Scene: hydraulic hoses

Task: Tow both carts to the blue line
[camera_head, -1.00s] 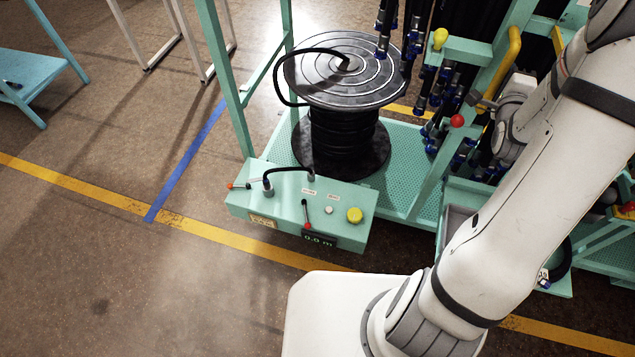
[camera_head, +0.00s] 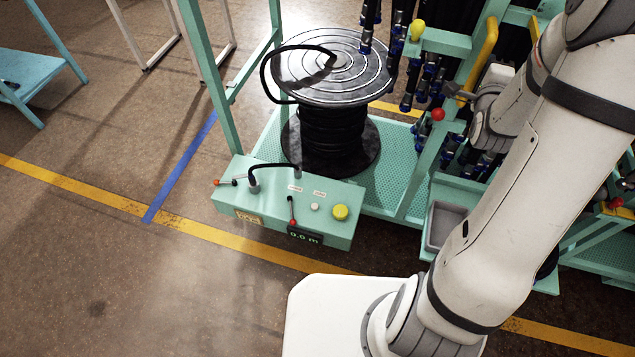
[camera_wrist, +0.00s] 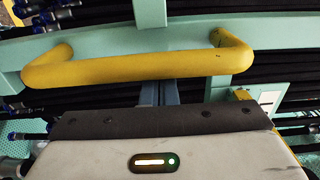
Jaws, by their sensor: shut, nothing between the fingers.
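The first mint-green cart (camera_head: 395,185) carries a black hose reel (camera_head: 335,75) and hanging hoses. Its yellow handle (camera_head: 480,60) is on the right side and spans the wrist view (camera_wrist: 140,68). My gripper (camera_head: 457,92) is at that side of the cart. In the wrist view its shut fingers (camera_wrist: 159,93) reach up to the handle's lower edge, where the bar hides their tips; contact cannot be told. Part of a second mint-green cart (camera_head: 600,232) shows at the right, behind my arm. The blue line (camera_head: 180,170) lies on the floor left of the first cart.
A control box (camera_head: 285,205) with a yellow button juts from the first cart's front. A yellow line (camera_head: 75,187) crosses the floor. A blue table (camera_head: 30,75) and a white frame (camera_head: 145,30) stand at the left. The floor around the blue line is clear.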

